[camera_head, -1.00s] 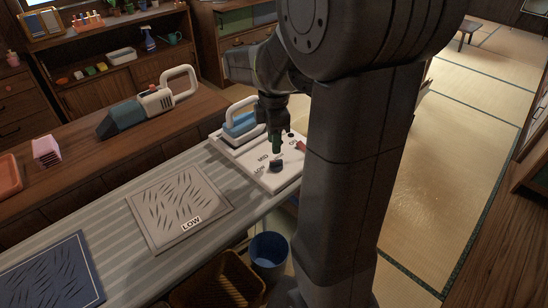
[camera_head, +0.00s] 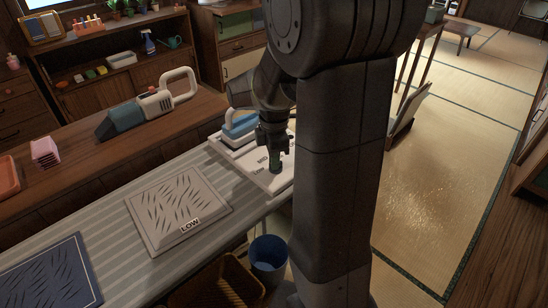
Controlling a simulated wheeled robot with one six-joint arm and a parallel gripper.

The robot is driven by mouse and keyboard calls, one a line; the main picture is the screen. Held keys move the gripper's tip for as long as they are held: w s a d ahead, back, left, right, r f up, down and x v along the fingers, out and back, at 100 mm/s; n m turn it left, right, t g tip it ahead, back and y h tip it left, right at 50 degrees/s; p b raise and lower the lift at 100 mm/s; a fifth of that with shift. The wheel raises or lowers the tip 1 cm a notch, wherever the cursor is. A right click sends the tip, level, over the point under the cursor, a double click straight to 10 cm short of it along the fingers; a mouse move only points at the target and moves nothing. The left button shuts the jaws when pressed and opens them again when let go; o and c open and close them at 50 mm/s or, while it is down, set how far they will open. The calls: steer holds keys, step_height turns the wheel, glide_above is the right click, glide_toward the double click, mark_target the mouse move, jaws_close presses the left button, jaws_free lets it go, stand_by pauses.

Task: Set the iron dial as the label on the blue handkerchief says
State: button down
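The iron dial (camera_head: 276,169) is a dark knob on a white control panel (camera_head: 253,168) at the end of the ironing board. MID and LOW show on the panel to its left; my arm hides the right side. My gripper (camera_head: 275,158) points down right at the dial, its green-tinted fingers over or around it; I cannot tell whether they are closed on it. The blue handkerchief (camera_head: 48,272) with dark dashes lies at the lower left, cut by the frame; no label shows on its visible part. A grey handkerchief (camera_head: 178,208) carries a LOW label (camera_head: 190,226).
A blue-and-white iron (camera_head: 240,126) rests behind the panel. A handheld vacuum (camera_head: 148,108) and a pink object (camera_head: 45,152) stand on the wooden counter behind. A blue bin (camera_head: 268,254) and a brown basket (camera_head: 228,282) stand below the board. Open tatami lies right.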

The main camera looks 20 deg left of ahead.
steer(key=shift+m, duration=0.3)
steer(key=m+p, duration=0.1)
steer(key=m, duration=0.1)
steer(key=shift+w+r+m, duration=0.1)
steer(key=shift+r+m, duration=0.05)
steer(key=shift+m, duration=0.15)
steer(key=m+p, duration=0.1)
steer(key=m, duration=0.2)
steer(key=shift+m+p, duration=0.3)
steer(key=m+p, duration=0.1)
steer(key=m, duration=0.5)
steer(key=shift+w, duration=0.2)
steer(key=m+p, duration=0.1)
steer(key=m, duration=0.4)
steer(key=shift+w+m, duration=0.1)
steer(key=shift+m, duration=0.3)
steer(key=m, duration=0.5)
steer(key=shift+d+p, duration=0.1)
steer(key=shift+p, duration=0.2)
steer(key=c, duration=1.5)
jaws_free()
